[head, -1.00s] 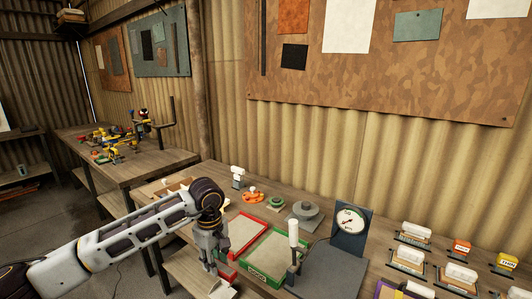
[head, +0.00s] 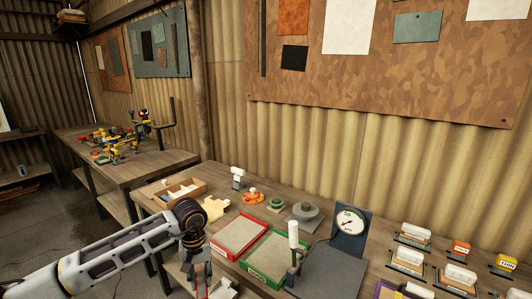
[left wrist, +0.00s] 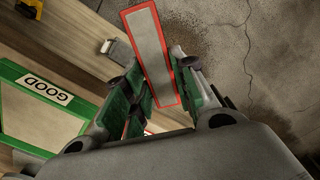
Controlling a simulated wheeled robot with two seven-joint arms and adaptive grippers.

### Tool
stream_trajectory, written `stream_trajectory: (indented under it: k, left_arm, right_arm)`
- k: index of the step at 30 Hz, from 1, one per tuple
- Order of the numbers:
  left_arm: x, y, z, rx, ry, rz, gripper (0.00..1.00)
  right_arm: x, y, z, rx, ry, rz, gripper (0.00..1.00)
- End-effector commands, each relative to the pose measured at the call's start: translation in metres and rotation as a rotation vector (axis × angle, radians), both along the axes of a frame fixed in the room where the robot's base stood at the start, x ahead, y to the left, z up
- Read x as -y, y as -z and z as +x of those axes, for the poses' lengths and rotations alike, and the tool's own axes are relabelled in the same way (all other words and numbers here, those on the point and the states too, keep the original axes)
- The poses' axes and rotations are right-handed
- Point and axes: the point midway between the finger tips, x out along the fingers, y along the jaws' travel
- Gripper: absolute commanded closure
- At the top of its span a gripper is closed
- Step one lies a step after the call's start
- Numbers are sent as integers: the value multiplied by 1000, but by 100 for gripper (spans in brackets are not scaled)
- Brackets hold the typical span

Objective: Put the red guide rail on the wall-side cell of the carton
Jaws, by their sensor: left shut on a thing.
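My left gripper (head: 198,280) is at the front edge of the bench, low in the head view. It is shut on the red guide rail (head: 203,294), a strip with a red border and grey face. In the left wrist view the rail (left wrist: 150,48) sits between the green-padded fingers and juts out over the floor. The carton (head: 196,186) is an open tan box with divided cells at the far left of the bench. Its wall-side cell looks free of red. The gripper is apart from it, nearer the front. My right gripper is out of view.
A red-rimmed tray (head: 228,254) and a green-rimmed GOOD tray (head: 283,287) lie beside the gripper. A cream piece (head: 215,207) sits between carton and red tray. A dial gauge (head: 349,223), orange part (head: 253,198) and grey disc (head: 305,212) stand behind.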

Motion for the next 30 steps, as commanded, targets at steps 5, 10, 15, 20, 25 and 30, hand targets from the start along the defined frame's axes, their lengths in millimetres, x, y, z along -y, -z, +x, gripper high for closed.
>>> stream_trajectory:
  k: [5, 10, 15, 20, 25, 30]
  left_arm:
    - [-10, 8, -2, 1, 124, 1, 100]
    - [-17, 15, -4, 2, 228, 0, 100]
    - [-21, 19, -5, 1, 292, 0, 100]
    - [-22, 21, -5, 1, 313, 0, 100]
    - [-22, 21, -5, 2, 313, 0, 100]
    - [-22, 22, -5, 1, 312, 0, 100]
  right_arm:
    - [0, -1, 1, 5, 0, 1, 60]
    - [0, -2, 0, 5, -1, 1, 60]
    - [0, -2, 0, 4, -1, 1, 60]
    - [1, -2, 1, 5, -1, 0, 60]
    - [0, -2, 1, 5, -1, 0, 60]
    - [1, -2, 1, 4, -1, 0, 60]
